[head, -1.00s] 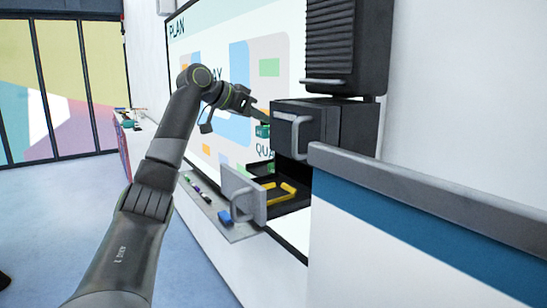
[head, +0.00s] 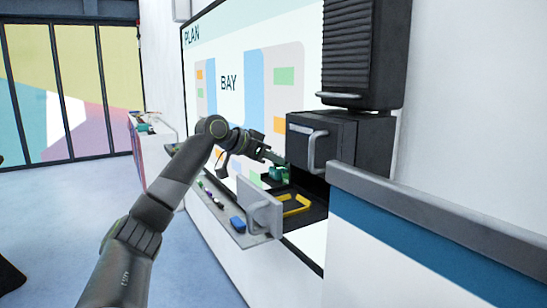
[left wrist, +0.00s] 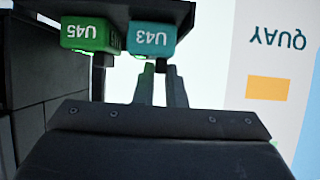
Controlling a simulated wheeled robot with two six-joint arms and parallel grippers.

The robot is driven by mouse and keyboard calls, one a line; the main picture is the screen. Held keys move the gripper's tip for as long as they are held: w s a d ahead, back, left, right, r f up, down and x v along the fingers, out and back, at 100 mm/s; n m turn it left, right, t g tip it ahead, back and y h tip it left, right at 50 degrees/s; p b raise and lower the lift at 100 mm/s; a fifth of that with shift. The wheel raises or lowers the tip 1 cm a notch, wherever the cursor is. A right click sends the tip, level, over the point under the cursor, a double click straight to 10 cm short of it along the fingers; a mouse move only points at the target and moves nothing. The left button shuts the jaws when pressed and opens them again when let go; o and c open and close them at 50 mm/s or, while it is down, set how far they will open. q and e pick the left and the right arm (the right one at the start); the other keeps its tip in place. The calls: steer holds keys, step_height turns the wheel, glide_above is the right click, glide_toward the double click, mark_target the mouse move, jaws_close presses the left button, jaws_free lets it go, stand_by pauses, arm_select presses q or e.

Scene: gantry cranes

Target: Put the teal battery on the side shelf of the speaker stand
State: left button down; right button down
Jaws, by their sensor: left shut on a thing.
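The teal battery (left wrist: 152,38), marked U43, is between the fingertips of my left gripper (left wrist: 160,85). In the left wrist view, which is upside down, it is at a dark shelf (left wrist: 100,12), right beside a green battery (left wrist: 88,33) marked U45. I cannot tell whether it rests on the shelf or hangs just above it. In the head view my left gripper (head: 270,157) holds the teal battery (head: 275,173) by the left side of the dark speaker stand (head: 350,140). The shelf is mostly hidden there. My right gripper is out of view.
Below is an open drawer with a pale front (head: 262,217) and a yellow handle-like piece (head: 297,205) inside. A ledge (head: 215,205) with a blue block (head: 238,225) runs along the whiteboard (head: 255,85). A blue-and-white counter (head: 430,235) stands at right.

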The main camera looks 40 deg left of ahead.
arm_select(q)
steer(key=shift+d+f, duration=0.1)
steer(key=c, duration=1.5)
jaws_free()
steer(key=shift+r, duration=0.25)
steer(key=b+v, duration=0.2)
steer(key=v, duration=0.1)
steer(key=shift+s+f, duration=0.2)
steer(key=shift+s, duration=0.05)
steer(key=b+v, duration=0.4)
steer(key=v, duration=0.4)
steer(key=shift+s+r, duration=0.2)
steer(key=shift+r, duration=0.15)
